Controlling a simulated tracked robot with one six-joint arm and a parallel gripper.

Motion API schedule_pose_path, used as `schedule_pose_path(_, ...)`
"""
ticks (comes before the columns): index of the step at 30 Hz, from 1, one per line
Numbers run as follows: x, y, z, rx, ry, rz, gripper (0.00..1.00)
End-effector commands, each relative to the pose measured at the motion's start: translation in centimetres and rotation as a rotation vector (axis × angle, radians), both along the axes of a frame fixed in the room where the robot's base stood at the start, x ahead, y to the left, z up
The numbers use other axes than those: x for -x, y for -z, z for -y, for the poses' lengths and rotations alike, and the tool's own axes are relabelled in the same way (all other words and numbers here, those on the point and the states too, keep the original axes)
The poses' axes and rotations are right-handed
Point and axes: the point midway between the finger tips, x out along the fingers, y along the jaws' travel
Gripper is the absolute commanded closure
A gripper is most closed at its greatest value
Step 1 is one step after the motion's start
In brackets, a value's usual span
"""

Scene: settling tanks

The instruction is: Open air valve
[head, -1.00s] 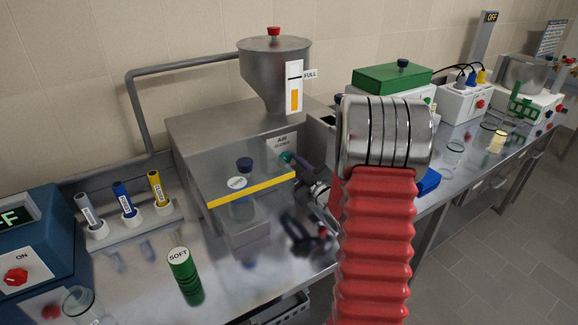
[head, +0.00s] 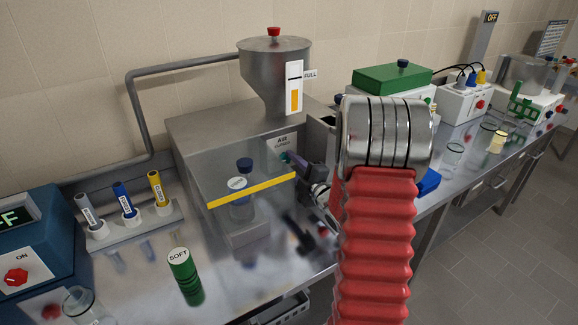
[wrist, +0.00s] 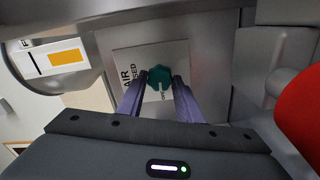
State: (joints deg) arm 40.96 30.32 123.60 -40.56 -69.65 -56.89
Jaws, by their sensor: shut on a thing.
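The air valve is a small teal knob (wrist: 159,76) on a pale label plate (wrist: 127,62) marked AIR, with part of a word ending in SED showing. My gripper (wrist: 160,82) has its two purple-grey fingers closed on either side of the knob, one on the left and one on the right. In the head view the knob (head: 284,156) shows as a teal spot below the AIR label on the steel machine's front. My gripper (head: 293,160) reaches it from the right. My red and silver arm hides part of the bench behind it.
The steel hopper (head: 275,72) has a FULL gauge. A clear guard with a yellow edge (head: 250,190) juts out left of the valve, over a blue-topped bottle (head: 243,166). A green SOFT cylinder (head: 181,268) and a tube rack (head: 155,222) stand on the bench at left.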

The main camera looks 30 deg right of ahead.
Motion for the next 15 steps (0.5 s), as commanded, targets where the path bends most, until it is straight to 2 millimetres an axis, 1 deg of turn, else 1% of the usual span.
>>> schedule_pose_path(1,-0.16,0.04,-0.41,0.02,-0.01,-0.002,0.9)
schedule_pose_path(6,-0.16,0.07,-0.43,0.067,-0.011,-0.005,0.9)
schedule_pose_path(15,-0.14,0.13,-0.45,0.082,-0.011,-0.007,0.9)
